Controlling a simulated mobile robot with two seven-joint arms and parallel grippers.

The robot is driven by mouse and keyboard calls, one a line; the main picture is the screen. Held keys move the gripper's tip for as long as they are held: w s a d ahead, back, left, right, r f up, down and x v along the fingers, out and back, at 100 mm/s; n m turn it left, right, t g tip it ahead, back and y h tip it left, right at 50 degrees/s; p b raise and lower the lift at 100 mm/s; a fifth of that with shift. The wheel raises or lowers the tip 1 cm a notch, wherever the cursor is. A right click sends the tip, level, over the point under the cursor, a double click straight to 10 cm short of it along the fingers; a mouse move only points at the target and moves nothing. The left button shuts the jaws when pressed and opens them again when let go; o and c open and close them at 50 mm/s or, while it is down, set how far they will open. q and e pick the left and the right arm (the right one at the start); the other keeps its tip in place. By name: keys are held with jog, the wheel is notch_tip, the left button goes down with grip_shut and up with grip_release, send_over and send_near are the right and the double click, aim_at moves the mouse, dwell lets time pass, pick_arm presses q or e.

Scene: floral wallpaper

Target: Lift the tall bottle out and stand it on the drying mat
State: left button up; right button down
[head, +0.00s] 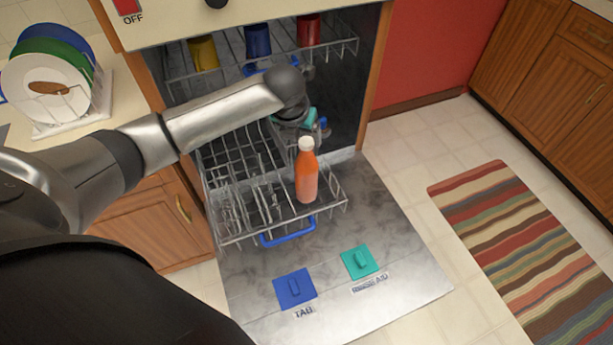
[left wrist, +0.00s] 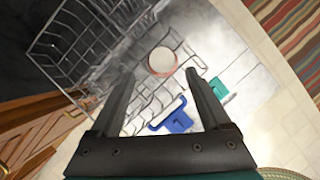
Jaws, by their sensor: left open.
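The tall bottle (head: 306,178), orange-red with a white cap, stands upright in the lower dishwasher rack (head: 232,240), near its front right. My left gripper (head: 314,124) is over the rack, behind and above the bottle in the head view, partly hidden by its own wrist. In the left wrist view, my left gripper (left wrist: 158,78) is open and empty. The bottle's round white top (left wrist: 162,60) shows from above, just beyond and between the fingertips, with no contact visible. I see no drying mat in either view. My right gripper is not in view.
The upper rack (head: 340,46) holds yellow, blue and red cups above my left arm. The open dishwasher door (head: 385,290) lies flat below the lower rack. A plate holder (head: 75,122) with several plates stands on the left counter. A striped rug (head: 525,250) lies on the floor.

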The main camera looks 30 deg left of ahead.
aim_at(306, 141)
pick_arm(q)
jog(key=shift+w+f, duration=0.25)
jog(key=shift+f, duration=0.25)
jog(key=shift+w+b+x, duration=0.15)
jog(key=shift+b+x, duration=0.35)
jog(key=shift+x, duration=0.75)
jog(key=shift+w+b+x, duration=0.15)
jog(key=shift+b+x, duration=0.35)
jog(key=shift+x, duration=0.75)
jog(key=shift+d+r, duration=0.1)
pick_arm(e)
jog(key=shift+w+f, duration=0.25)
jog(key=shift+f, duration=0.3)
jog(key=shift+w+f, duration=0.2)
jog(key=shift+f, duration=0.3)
pick_arm(q)
grip_shut()
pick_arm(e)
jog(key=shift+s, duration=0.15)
